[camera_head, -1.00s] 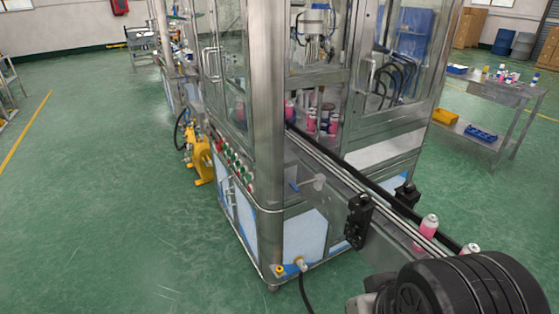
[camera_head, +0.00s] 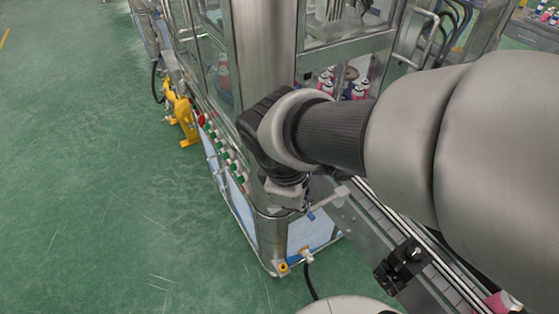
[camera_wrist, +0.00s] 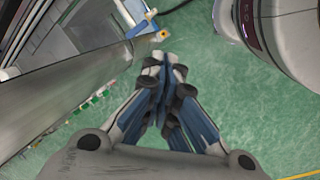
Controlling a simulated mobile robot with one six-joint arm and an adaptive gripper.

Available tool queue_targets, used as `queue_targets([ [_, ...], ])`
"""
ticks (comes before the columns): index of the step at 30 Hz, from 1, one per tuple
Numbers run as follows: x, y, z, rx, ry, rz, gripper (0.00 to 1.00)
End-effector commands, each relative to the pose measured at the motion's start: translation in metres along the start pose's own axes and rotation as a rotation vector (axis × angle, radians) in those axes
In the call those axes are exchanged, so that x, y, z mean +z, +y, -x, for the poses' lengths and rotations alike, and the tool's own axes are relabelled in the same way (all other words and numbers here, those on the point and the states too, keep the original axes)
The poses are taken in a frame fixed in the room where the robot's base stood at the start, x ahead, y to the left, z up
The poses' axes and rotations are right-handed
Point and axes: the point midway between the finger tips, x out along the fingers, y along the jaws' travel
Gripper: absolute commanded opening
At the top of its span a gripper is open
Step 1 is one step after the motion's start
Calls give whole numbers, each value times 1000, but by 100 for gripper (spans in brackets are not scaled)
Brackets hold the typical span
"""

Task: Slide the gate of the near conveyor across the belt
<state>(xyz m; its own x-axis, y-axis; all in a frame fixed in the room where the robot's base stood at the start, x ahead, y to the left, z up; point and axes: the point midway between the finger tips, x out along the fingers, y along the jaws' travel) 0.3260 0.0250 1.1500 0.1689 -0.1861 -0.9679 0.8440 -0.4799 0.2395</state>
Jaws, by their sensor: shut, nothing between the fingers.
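The near conveyor (camera_head: 443,273) runs from the machine toward the lower right in the head view. What looks like its gate (camera_head: 341,192), a pale grey piece with a thin bar and a blue end, sits at the belt's left side by the machine corner. My arm crosses above the belt and hides part of it. My gripper (camera_wrist: 165,62) is shut and empty in the wrist view, its fingertips over the green floor beside the steel post. In the head view it hangs below my wrist near the gate; I cannot tell if they touch. The gate cannot be made out in the wrist view.
The machine's steel corner post (camera_head: 265,70) stands close beside my wrist. A black bracket (camera_head: 400,265) sits on the conveyor's side. A pink can (camera_head: 497,303) is on the belt at the lower right. Open green floor (camera_head: 90,180) lies to the left.

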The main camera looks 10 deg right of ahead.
Motion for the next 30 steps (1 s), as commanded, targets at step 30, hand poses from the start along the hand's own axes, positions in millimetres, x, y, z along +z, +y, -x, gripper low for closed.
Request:
queue_targets([
  [30,-57,-1,-173,-40,-184,859,0],
])
